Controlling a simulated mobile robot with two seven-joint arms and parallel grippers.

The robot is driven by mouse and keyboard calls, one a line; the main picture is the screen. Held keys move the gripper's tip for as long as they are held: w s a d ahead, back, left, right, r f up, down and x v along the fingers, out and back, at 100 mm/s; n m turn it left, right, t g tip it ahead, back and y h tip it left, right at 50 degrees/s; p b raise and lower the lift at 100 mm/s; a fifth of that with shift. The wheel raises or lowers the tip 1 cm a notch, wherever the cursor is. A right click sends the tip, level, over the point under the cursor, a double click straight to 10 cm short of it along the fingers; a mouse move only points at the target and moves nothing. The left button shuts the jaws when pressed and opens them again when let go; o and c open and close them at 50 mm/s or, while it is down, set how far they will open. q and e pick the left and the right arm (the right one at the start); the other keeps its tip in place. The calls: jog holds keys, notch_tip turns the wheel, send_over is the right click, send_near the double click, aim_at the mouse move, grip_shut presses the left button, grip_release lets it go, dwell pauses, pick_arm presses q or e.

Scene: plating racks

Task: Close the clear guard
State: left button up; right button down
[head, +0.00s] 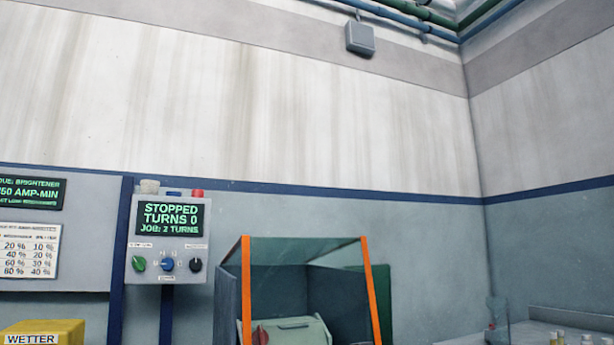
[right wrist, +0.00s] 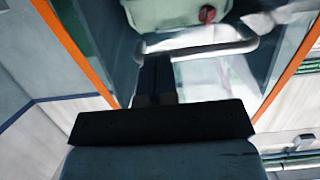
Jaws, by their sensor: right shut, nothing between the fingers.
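The clear guard (head: 371,290) is a see-through panel with orange side edges, at the lower middle of the head view on a dark blue-grey box. Its lower part is cut off by the picture edge. In the right wrist view the guard's orange edges (right wrist: 75,48) run down both sides. A pale grey bar handle (right wrist: 215,48) crosses between them. My right gripper (right wrist: 155,62) is shut and empty, with its dark fingertips at the bar. I cannot tell whether they touch it. My left gripper is in neither view.
Inside the box is a pale green barrel-like body (head: 295,331) with a red part. A control box (head: 168,238) on a blue post reads "STOPPED, TURNS 0, JOB: 2 TURNS". A yellow "WETTER" container (head: 62,328) stands at the lower left. Small bottles (head: 557,338) stand at the lower right.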

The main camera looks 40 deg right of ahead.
jog(key=w+f+b, duration=0.1)
jog(key=f, duration=0.2)
jog(key=w+d+f, duration=0.1)
jog(key=w+f, duration=0.1)
jog(key=f, duration=0.2)
jog(key=w+f+b, duration=0.1)
jog(key=f, duration=0.3)
jog(key=shift+w+d+f+b, duration=0.1)
jog(key=shift+w+d+b, duration=0.05)
jog(key=shift+w+b, duration=0.25)
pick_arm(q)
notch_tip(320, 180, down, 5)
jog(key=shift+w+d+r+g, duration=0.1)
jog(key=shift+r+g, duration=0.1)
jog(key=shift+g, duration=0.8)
pick_arm(e)
jog(key=shift+f, duration=0.5)
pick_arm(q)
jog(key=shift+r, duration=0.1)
pick_arm(e)
jog(key=shift+s, duration=0.15)
pick_arm(q)
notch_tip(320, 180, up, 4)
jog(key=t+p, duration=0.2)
jog(key=p, duration=0.1)
pick_arm(e)
jog(key=r+v, duration=0.1)
jog(key=v, duration=1.3)
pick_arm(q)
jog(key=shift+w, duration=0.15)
